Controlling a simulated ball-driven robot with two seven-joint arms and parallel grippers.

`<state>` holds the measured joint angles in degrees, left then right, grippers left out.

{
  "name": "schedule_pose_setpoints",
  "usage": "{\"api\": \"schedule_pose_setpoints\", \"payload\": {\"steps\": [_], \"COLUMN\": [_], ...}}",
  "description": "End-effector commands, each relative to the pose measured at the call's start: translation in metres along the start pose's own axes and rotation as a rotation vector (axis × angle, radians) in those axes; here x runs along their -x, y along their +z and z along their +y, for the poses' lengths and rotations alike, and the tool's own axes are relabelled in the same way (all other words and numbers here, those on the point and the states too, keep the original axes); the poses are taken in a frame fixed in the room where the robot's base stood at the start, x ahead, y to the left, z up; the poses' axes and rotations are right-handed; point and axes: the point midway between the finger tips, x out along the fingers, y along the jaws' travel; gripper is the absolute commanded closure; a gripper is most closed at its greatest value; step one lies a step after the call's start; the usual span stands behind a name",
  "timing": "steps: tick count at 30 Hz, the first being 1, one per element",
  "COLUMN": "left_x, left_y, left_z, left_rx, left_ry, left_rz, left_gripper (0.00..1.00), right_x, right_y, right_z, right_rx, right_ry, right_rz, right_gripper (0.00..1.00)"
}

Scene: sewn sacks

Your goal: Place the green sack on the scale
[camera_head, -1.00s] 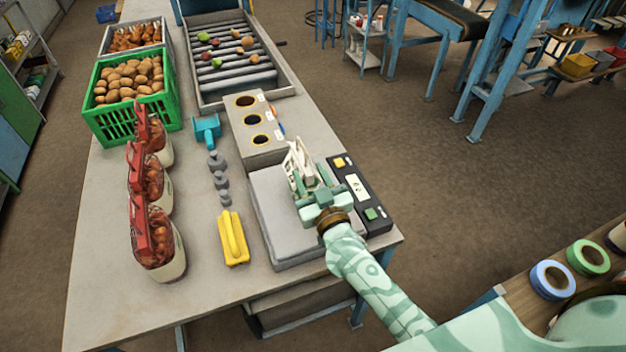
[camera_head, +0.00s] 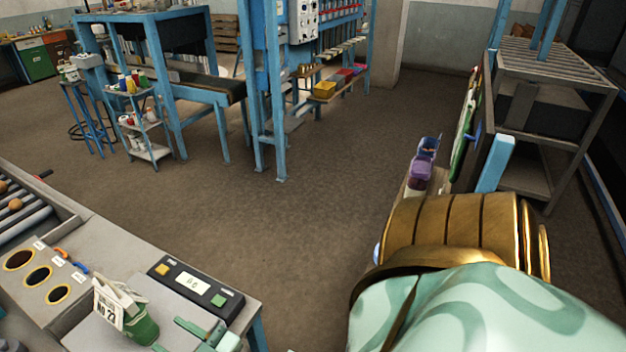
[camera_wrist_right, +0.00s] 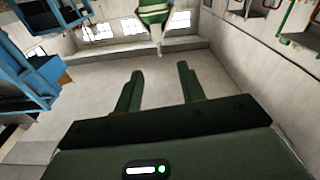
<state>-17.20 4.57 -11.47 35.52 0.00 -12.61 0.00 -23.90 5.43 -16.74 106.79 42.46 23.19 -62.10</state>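The green sack (camera_head: 143,331), with a white top and a printed tag, is tilted and appears to rest on the grey plate of the scale (camera_head: 178,312). The scale's dark panel with a lit display (camera_head: 190,283) lies behind it. My right gripper (camera_head: 198,330) is at the bottom edge of the head view, to the right of the sack and apart from it. In the right wrist view its two fingers (camera_wrist_right: 158,84) are spread with nothing between them. A green and white thing (camera_wrist_right: 153,14) shows beyond them; I cannot tell what it is. My left gripper is not in view.
A box with several round holes (camera_head: 38,277) stands left of the scale, with a roller tray (camera_head: 30,222) behind it. The table's edge lies just right of the scale. Beyond is open floor, with blue-framed workbenches (camera_head: 190,85) farther back.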

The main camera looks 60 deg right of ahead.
Motion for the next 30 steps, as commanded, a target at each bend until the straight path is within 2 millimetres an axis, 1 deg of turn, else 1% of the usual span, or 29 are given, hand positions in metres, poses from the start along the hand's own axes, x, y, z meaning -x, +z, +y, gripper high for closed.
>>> {"api": "schedule_pose_setpoints", "payload": {"steps": [2, 4, 5, 6, 8, 9, 11, 12, 14, 15, 18, 21, 24, 26, 30], "left_x": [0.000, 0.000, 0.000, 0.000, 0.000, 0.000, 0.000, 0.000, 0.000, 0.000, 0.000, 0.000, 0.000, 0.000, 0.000], "left_y": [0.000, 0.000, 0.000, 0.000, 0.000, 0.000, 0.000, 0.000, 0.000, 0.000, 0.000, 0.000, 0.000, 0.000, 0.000], "left_z": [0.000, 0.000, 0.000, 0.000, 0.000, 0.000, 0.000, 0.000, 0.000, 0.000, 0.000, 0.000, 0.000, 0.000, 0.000], "left_rx": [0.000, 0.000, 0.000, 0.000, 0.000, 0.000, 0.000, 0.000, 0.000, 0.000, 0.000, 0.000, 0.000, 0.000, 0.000], "left_ry": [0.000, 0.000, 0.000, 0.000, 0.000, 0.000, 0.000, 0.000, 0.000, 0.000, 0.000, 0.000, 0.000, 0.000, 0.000], "left_rz": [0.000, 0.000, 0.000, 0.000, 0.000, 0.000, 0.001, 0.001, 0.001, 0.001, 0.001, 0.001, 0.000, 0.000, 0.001], "left_gripper": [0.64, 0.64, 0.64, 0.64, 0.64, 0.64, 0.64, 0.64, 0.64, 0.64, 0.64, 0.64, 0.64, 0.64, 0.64], "right_x": [0.003, 0.011, 0.018, 0.031, 0.059, 0.085, 0.130, 0.163, 0.213, 0.246, 0.314, 0.358, 0.378, 0.381, 0.381], "right_y": [0.021, 0.061, 0.085, 0.121, 0.181, 0.221, 0.275, 0.306, 0.343, 0.362, 0.390, 0.401, 0.404, 0.404, 0.404], "right_z": [-0.004, -0.013, -0.017, -0.022, -0.027, -0.028, -0.026, -0.022, -0.014, -0.007, 0.008, 0.020, 0.026, 0.026, 0.026], "right_rx": [0.012, 0.030, 0.040, 0.052, 0.069, 0.078, 0.089, 0.095, 0.103, 0.108, 0.124, 0.137, 0.143, 0.144, 0.143], "right_ry": [-0.024, -0.073, -0.100, -0.141, -0.201, -0.237, -0.280, -0.299, -0.315, -0.320, -0.317, -0.306, -0.299, -0.297, -0.297], "right_rz": [-0.043, -0.130, -0.184, -0.272, -0.429, -0.545, -0.726, -0.844, -1.012, -1.116, -1.324, -1.453, -1.509, -1.518, -1.517], "right_gripper": [0.60, 0.60, 0.60, 0.60, 0.60, 0.60, 0.60, 0.60, 0.60, 0.60, 0.60, 0.60, 0.60, 0.60, 0.60]}}
